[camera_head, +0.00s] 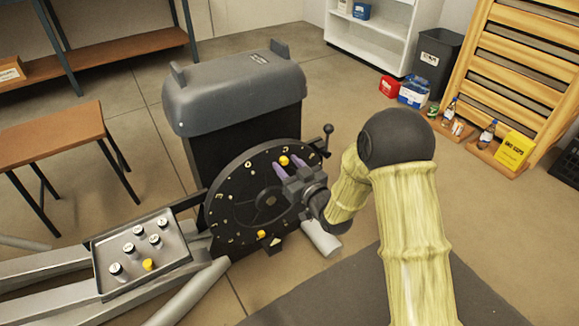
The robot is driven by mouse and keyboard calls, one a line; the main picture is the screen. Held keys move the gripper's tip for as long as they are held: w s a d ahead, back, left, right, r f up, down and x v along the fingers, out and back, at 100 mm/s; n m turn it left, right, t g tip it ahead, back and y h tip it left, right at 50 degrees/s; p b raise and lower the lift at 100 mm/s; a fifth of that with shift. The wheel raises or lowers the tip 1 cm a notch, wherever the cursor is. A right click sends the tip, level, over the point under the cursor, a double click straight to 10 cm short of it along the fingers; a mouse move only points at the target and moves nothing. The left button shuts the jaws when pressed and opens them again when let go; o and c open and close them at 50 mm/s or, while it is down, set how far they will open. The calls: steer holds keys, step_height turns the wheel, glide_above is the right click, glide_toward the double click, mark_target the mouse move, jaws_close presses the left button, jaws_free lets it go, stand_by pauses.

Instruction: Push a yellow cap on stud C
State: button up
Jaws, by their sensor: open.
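A black disc (236,205) with pale letters and small studs around its rim faces me on the front of a grey-hooded machine. The letters are too small to read surely, so I cannot tell which is stud C. One yellow cap (284,160) is at the disc's upper right, by my purple fingertips. Another yellow cap (262,234) is at its lower edge. My gripper (286,169) is open at the disc's upper right, its fingers pointing at the upper cap. I cannot tell whether they touch it. A third yellow cap (148,264) stands in a metal tray (107,291).
Several black-and-white capped pieces (139,230) share the tray, left of the disc. The machine's grey hood (240,95) rises behind the disc. A ball-ended lever (328,130) stands right of it. A brown bench (55,135) is at left; bins and shelves stand at back right.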

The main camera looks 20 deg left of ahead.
steer(key=shift+d, duration=0.1)
steer(key=p+v, duration=0.7)
steer(key=v, duration=1)
steer(key=shift+s, duration=0.25)
steer(key=shift+w+d, duration=0.1)
